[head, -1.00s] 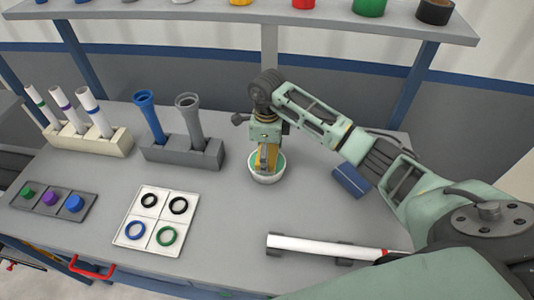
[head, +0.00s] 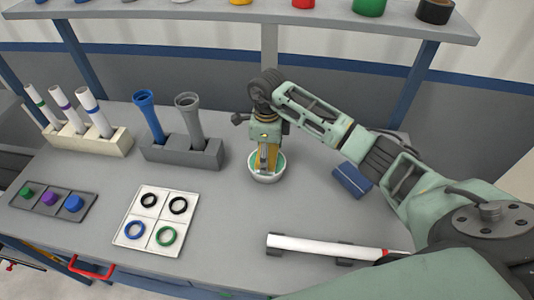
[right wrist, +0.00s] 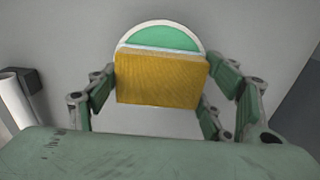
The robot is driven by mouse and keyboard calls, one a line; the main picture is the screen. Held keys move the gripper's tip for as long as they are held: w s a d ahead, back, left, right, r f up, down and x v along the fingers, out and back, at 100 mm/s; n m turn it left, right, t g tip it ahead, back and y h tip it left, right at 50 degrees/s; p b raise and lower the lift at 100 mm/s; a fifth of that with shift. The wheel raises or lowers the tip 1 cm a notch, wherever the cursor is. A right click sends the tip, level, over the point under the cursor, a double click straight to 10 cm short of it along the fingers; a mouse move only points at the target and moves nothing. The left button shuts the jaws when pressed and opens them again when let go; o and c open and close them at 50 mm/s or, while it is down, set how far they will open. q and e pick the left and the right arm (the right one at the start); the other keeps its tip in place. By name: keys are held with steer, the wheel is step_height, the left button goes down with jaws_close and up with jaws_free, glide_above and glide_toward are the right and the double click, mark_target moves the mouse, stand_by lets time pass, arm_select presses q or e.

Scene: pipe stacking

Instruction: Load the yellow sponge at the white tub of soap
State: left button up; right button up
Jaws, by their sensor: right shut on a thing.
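The white tub (head: 265,178) with green soap inside stands on the table near the middle in the head view. My right gripper (head: 267,157) points down over it and is shut on the yellow sponge (head: 262,159). The sponge's lower end is at the tub's opening; I cannot tell whether it touches the soap. In the right wrist view the sponge (right wrist: 162,80) sits between the fingers (right wrist: 165,95) and covers part of the tub (right wrist: 160,24). The left gripper is not in view.
Left of the tub are a grey rack (head: 207,157) with blue and grey tubes and a cream rack (head: 112,148) with white pipes. A white ring board (head: 130,235) lies in front. A white pipe (head: 320,247) lies front right. A blue block (head: 350,184) is right of the tub.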

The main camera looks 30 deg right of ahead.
stand_by(0.3)
steer(key=shift+r+p, duration=2.2)
steer(key=shift+r, duration=1.3)
